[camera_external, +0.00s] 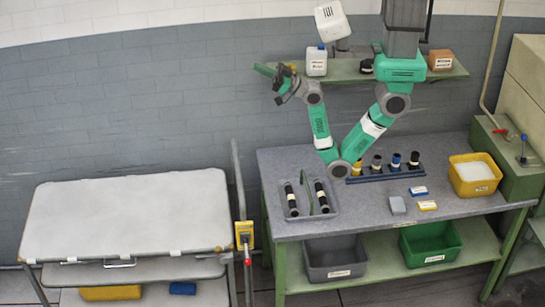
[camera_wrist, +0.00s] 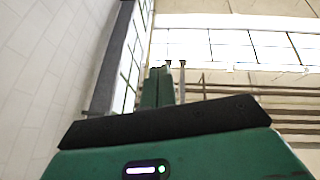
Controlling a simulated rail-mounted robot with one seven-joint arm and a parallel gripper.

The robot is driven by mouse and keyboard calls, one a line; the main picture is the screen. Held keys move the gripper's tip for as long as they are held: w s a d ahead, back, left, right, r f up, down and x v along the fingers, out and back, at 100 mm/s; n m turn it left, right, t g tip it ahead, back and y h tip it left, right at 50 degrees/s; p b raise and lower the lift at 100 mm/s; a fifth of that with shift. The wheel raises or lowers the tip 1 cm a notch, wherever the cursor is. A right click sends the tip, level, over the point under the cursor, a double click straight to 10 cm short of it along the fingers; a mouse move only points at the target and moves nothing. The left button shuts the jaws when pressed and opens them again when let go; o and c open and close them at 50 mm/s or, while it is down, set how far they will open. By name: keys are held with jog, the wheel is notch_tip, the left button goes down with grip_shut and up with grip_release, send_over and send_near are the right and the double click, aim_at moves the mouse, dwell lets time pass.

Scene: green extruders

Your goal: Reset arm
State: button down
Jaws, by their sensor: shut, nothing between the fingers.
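My green and white arm hangs from the column and folds down and back up to the left. In the wrist view, my gripper's green fingers (camera_wrist: 163,86) are together and point up towards windows and ceiling. No bench or objects show in the wrist view.
A workbench (camera_external: 290,160) bears a tray (camera_external: 330,211) with two black cylinders, a rack (camera_external: 392,174) with several cylinders, and a yellow bin (camera_external: 474,188). Behind is a wall shelf (camera_external: 345,74) with a white bottle (camera_external: 316,62). A covered cart (camera_external: 125,215) stands left. Air above the cart is free.

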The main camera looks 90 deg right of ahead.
jog(key=s+d+r+m+t+p, duration=0.1)
jog(key=s+r+m+p, duration=0.1)
jog(key=r+p, duration=1.7)
notch_tip(320, 180, up, 3)
jog(key=shift+s+d+r, duration=0.15)
jog(key=shift+s+d, duration=0.05)
jog(key=shift+s, duration=0.45)
